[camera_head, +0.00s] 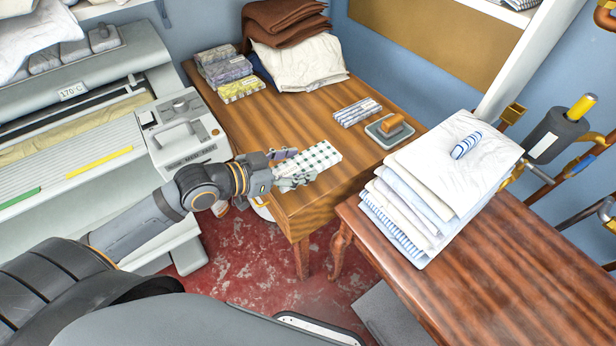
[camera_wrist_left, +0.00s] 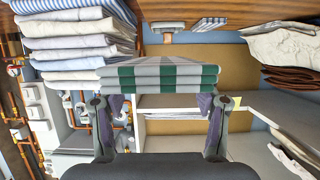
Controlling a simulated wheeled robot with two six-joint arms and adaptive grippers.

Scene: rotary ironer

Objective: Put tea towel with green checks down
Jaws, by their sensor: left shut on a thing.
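The tea towel with green checks (camera_head: 318,157) is a folded white and green bundle over the near part of the wooden table (camera_head: 245,128). My left gripper (camera_head: 288,171) is shut on its near end. In the left wrist view, which is upside down, the folded layers of the towel (camera_wrist_left: 160,76) sit between the two fingers of my left gripper (camera_wrist_left: 158,108). The towel appears held level and a little above the tabletop; the exact gap is hard to judge. My right gripper is not in view.
On the table are a blue-striped folded towel (camera_head: 358,111), a stamp on a pad (camera_head: 389,130), patterned folded towels (camera_head: 229,73) and brown and cream cloths (camera_head: 300,62). A tall linen stack (camera_head: 440,185) stands on the right-hand table. The ironer (camera_head: 183,135) is at left.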

